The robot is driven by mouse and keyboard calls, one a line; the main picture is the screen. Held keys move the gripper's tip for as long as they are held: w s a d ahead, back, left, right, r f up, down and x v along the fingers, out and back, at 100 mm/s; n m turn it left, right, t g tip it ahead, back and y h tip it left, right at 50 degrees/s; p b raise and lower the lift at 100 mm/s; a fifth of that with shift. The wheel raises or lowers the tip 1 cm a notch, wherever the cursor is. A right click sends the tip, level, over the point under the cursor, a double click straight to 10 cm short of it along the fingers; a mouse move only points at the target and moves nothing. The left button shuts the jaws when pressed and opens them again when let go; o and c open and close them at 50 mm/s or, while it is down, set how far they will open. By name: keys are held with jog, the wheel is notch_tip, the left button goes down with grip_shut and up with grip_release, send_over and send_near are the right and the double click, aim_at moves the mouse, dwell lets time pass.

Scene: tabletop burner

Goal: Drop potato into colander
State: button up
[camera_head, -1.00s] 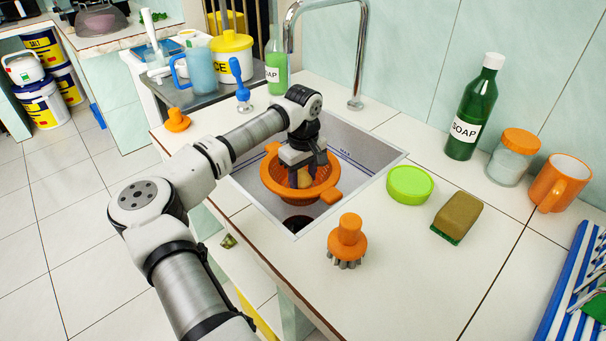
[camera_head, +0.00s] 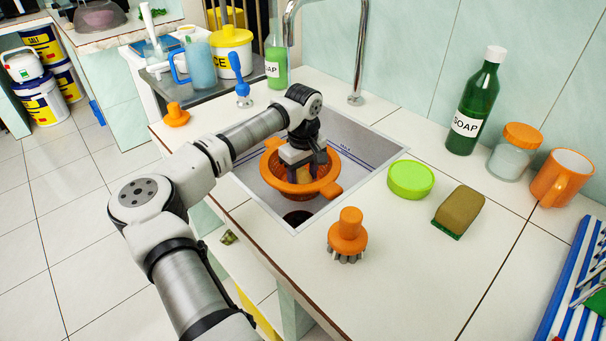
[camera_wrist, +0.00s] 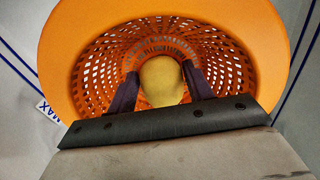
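The orange colander (camera_head: 272,177) sits in the sink basin, with a handle on its right side. My gripper (camera_head: 303,172) points down into the colander. In the wrist view, the yellow-brown potato (camera_wrist: 162,82) lies between the two dark fingers of my gripper (camera_wrist: 161,90), which appear to touch its sides. The potato is inside the colander's rim, above or near its perforated bottom. Whether it touches the bottom cannot be told. In the head view the potato is mostly hidden by the fingers.
The steel sink (camera_head: 372,152) has a tall faucet (camera_head: 359,60) behind it. To the right on the counter are a green lid (camera_head: 411,178), a sponge (camera_head: 459,211), an orange brush (camera_head: 347,235), a green soap bottle (camera_head: 474,105), a jar (camera_head: 513,152) and a mug (camera_head: 562,178).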

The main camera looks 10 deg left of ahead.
jog(key=o, duration=0.3)
jog(key=shift+o, duration=0.2)
notch_tip(320, 180, up, 14)
dwell(0.3)
jog(key=shift+s+f, duration=0.1)
jog(key=shift+f, duration=0.05)
